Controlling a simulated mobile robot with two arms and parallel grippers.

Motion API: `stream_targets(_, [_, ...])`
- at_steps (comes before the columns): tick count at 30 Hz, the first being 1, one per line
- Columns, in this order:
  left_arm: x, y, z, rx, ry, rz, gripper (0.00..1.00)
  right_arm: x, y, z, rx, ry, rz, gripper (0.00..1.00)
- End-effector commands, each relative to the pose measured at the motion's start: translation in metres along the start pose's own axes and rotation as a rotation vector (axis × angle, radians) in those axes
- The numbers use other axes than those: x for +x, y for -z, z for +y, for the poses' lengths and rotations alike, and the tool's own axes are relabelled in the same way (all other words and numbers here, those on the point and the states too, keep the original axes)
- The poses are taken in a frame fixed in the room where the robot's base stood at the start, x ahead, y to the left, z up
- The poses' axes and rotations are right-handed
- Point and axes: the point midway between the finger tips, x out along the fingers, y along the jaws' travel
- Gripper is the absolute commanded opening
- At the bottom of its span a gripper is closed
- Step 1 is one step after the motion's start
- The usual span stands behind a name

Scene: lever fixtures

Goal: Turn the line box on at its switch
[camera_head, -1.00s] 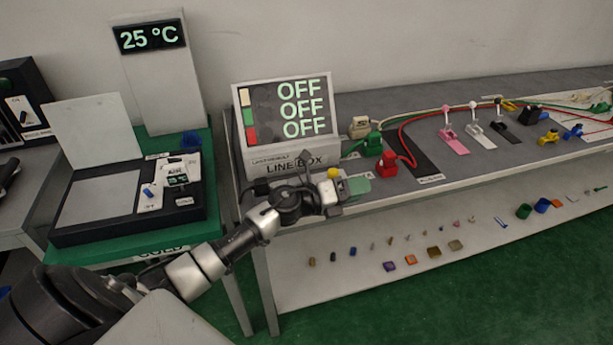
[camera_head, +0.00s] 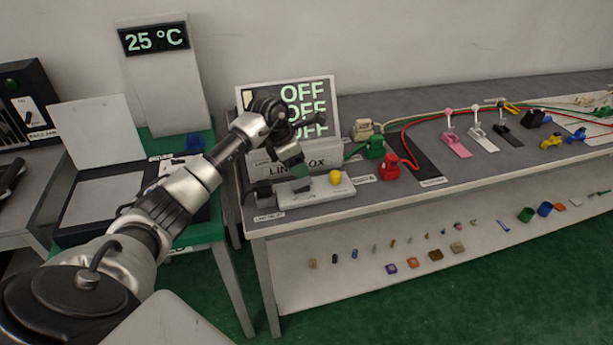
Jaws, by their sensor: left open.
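The line box (camera_head: 325,152) stands at the near left of the long grey table, its screen reading OFF in three rows. In front of it lies a white switch plate (camera_head: 325,192) with a yellow knob (camera_head: 335,177) toward its right end. A small dark part shows on the plate left of the knob; I cannot make out its shape. My left gripper (camera_head: 300,172) is open, fingers pointing down, just above the left part of the plate, and hides part of the box's screen and label. I cannot tell whether it touches the plate. My right gripper is not in view.
A black plug (camera_head: 261,194) sits left of the plate. Green (camera_head: 374,148) and red (camera_head: 389,168) connectors with cables stand to the right, then pink (camera_head: 455,143), white and black levers. A green table (camera_head: 212,228) with a 25 °C display (camera_head: 155,38) is at left.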

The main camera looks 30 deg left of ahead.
Motion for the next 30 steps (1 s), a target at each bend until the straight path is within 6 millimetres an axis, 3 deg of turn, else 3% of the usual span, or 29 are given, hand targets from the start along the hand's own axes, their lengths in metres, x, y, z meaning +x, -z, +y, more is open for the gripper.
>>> stream_targets(3, [0.024,-0.001,-0.001,-0.003,0.005,-0.002,0.55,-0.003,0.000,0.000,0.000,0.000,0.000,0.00])
stream_targets(9, [0.051,-0.001,-0.001,-0.002,0.003,-0.002,0.55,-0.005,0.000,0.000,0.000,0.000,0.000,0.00])
stream_targets(22, [0.062,-0.001,-0.001,0.000,0.001,-0.002,0.55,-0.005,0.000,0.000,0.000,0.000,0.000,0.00])
stream_targets(30, [0.062,-0.001,-0.001,0.000,0.001,-0.002,0.14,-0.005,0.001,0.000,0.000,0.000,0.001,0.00])
